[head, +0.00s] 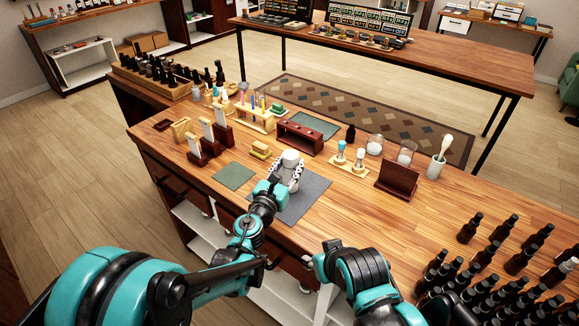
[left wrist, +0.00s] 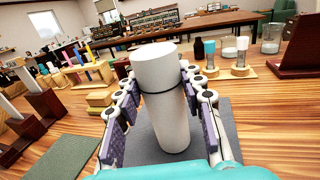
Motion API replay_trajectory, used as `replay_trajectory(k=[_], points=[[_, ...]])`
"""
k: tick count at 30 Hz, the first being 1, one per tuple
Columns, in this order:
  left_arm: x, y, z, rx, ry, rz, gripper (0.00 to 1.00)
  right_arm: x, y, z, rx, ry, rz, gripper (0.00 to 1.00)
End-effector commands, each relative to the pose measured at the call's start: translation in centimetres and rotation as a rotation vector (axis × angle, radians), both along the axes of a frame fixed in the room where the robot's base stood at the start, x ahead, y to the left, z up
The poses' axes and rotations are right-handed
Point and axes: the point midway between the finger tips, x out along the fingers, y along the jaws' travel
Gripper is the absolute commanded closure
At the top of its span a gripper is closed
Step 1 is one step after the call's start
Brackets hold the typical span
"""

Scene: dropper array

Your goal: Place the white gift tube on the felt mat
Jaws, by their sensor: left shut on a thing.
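The white gift tube (left wrist: 165,85) is a pale cylinder with a dark thin band, standing roughly upright between the fingers of my left gripper (head: 289,172). The left gripper is shut on it, with a finger on each side in the left wrist view (left wrist: 160,108). The tube (head: 290,157) is over the dark grey felt mat (head: 312,191). In the left wrist view its lower end appears at or just above the mat (left wrist: 222,127); I cannot tell whether it touches. My right arm shows at the bottom centre, but its gripper is not visible.
A green mat (head: 233,176) lies left of the grey one. A small yellow block (head: 261,150), a dark red rack (head: 300,136) and a wooden holder with two droppers (head: 349,160) stand behind. A dark stand (head: 397,181) is to the right. Several dark bottles fill the right front.

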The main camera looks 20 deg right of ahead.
Motion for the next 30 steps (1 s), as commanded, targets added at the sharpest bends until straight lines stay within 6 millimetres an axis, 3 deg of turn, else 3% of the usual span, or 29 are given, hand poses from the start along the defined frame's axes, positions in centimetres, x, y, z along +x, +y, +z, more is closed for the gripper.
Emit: replay_trajectory(k=[4, 5, 6, 7, 18, 30], points=[[0.0, 0.0, -0.4, 0.0, 0.0, 0.0, 0.91, 0.0, 0.0, -0.4, 0.0, 0.0, 0.0, 0.6], [0.0, 0.0, -0.3, 0.0, 0.0, 0.0, 0.54, 0.0, 0.0, -0.3, 0.0, 0.0, 0.0, 0.6], [0.0, 0.0, -0.3, 0.0, 0.0, 0.0, 0.43, 0.0, 0.0, -0.3, 0.0, 0.0, 0.0, 0.6], [0.0, 0.0, -0.3, 0.0, 0.0, 0.0, 0.41, 0.0, 0.0, -0.3, 0.0, 0.0, 0.0, 0.6], [0.0, 0.0, 0.3, 0.0, 0.0, 0.0, 0.41, 0.0, 0.0, 0.2, 0.0, 0.0, 0.0, 0.6], [-6.4, 4.9, 0.1, 0.0, 0.0, 0.001, 0.41, 0.0, 0.0, 1.4, 0.0, 0.0, 0.0, 0.6]])
